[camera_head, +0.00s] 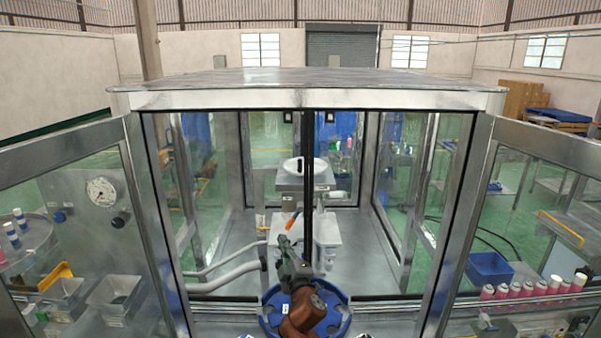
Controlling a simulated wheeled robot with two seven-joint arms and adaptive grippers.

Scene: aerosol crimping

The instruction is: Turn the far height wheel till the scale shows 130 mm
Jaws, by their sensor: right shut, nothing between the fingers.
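The crimping machine (325,232) stands inside a glazed metal enclosure, with a round white disc (293,166) on its upper block. A dark upright column (308,190) rises in front of it. I cannot pick out the far height wheel for certain, and the scale is too small to read. An orange lever (291,221) sticks up left of the column. My right gripper (284,245) reaches in from the bottom centre, shut and empty, just below the lever in the picture. I cannot tell whether it touches the machine. My left gripper is out of view.
Glazed doors (545,215) stand open on both sides. A blue round part (268,322) lies behind my arm. Two pale hoses (225,277) run at the left. A pressure gauge (101,190) sits on a grey panel. Pink cans (514,290) line the right, near a blue crate (490,268).

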